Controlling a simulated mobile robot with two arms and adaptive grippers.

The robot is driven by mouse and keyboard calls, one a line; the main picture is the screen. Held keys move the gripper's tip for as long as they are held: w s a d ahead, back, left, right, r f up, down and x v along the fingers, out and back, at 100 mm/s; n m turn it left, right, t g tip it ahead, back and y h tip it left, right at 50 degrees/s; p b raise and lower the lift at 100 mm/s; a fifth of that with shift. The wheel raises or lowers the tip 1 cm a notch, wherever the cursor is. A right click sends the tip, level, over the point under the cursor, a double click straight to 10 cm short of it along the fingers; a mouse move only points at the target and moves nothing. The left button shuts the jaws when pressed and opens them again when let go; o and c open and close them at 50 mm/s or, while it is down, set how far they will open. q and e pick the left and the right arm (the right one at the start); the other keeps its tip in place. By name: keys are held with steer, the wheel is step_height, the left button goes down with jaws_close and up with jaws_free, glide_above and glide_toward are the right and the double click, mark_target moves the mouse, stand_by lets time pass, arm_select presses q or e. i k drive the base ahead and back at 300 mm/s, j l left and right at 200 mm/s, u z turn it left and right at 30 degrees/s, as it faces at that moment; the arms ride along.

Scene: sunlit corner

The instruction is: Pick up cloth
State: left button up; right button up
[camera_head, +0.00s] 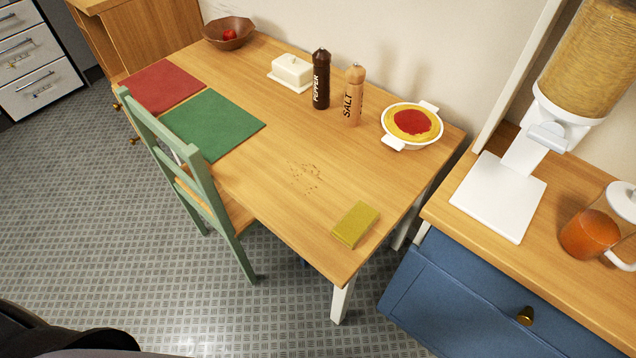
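A folded yellow-green cloth (355,224) lies flat on the wooden table (262,180), close to its near right corner. Nothing touches or covers the cloth. Neither of my grippers shows in the head view. Only a dark part of my own body shows at the bottom left.
Brown crumbs (306,178) lie left of the cloth. A green chair (190,170) stands at the table's left side. A pepper mill (321,80), salt mill (354,96) and pie dish (411,124) stand farther back. A blue cabinet (450,290) is at the right.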

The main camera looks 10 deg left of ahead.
mark_target(355, 224)
steer(key=j, duration=0.8)
steer(key=k+j, duration=0.15)
steer(key=j, duration=0.6)
steer(key=u, duration=0.05)
